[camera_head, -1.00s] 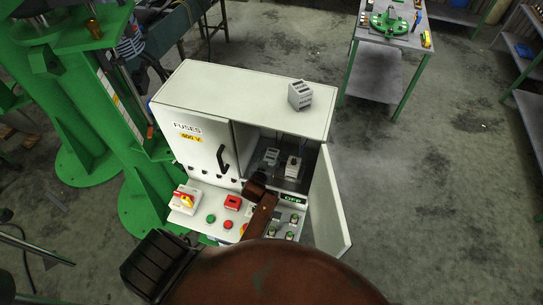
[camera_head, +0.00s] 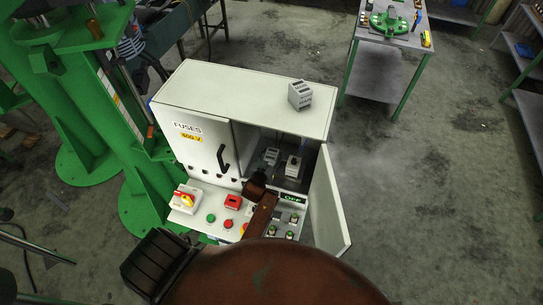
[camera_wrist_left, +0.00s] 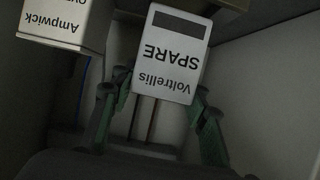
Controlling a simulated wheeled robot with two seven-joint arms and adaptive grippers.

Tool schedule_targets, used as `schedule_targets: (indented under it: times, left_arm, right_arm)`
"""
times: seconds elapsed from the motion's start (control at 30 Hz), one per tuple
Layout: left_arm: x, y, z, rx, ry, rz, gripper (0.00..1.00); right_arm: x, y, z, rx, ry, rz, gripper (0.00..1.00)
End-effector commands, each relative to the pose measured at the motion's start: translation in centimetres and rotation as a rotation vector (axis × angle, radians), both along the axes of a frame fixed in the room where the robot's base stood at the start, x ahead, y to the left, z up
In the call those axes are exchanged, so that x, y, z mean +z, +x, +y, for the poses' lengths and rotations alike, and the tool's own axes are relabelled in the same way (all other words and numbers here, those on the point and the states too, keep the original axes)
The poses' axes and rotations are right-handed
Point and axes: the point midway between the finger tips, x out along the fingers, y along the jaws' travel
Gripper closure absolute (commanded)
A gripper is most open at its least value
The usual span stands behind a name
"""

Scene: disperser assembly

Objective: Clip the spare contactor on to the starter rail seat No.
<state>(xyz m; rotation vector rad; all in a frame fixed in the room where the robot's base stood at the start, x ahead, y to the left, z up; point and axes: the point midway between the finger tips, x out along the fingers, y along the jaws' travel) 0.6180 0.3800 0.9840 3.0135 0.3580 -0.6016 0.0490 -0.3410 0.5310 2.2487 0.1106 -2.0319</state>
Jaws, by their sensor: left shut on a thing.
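In the left wrist view a white block labelled Voltrellis SPARE (camera_wrist_left: 170,58), the spare contactor, sits between the two fingers of my left gripper (camera_wrist_left: 160,88), which is shut on it. Its label reads upside down there. In the head view the brown left arm reaches into the open right bay of the cabinet; its fingers are hard to make out in the shade. Two small blocks show in that bay, a grey one (camera_head: 271,157) and a whiter one (camera_head: 293,166). The rail seat and any contact with it cannot be made out.
A block labelled Ampwick (camera_wrist_left: 62,22) is close beside the spare in the wrist view. The cabinet (camera_head: 250,95) has an open door (camera_head: 328,205) at right and a control panel in front. A grey contactor (camera_head: 299,95) stands on its top.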

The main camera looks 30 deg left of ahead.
Motion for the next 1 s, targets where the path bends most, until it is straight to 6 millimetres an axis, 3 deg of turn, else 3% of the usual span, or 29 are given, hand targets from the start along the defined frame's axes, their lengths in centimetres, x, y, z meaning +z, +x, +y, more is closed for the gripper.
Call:
schedule_targets:
  times: [1.0]
  left_arm:
    - [0.2,0.1,-0.01,-0.001,0.001,-0.004,0.93]
  right_arm:
    - [0.64,0.06,-0.04,0.001,-0.001,0.0,0.41]
